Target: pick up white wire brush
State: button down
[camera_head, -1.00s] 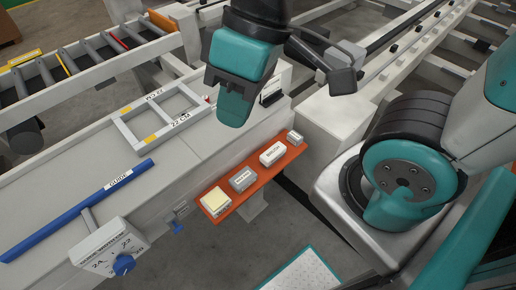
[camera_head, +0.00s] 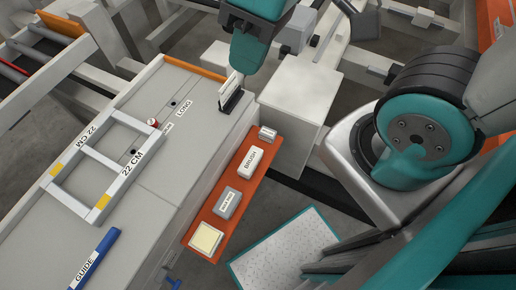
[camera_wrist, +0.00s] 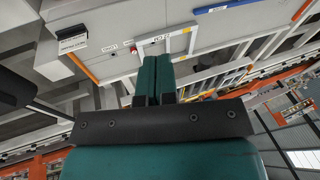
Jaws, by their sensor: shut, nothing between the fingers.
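The white brush block (camera_head: 250,158), with "BRUSH" printed on its top, lies on an orange tray (camera_head: 238,181) along the front side of the workbench. My gripper (camera_head: 241,70) is at the top of the head view, above and behind the brush and clear of it. In the wrist view the two teal fingers (camera_wrist: 158,62) are together with nothing between them. The brush does not show in the wrist view.
The tray also holds a grey labelled block (camera_head: 228,203), a yellowish pad (camera_head: 206,238) and a small grey block (camera_head: 267,133). A 22 CM frame (camera_head: 103,205) and a blue guide (camera_head: 95,260) lie on the bench.

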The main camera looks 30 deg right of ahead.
aim_at(247, 168)
jog(key=u, duration=1.2)
jog(key=k, duration=0.9)
jog(key=z, duration=0.75)
jog(key=i, duration=0.5)
jog(key=z, duration=0.05)
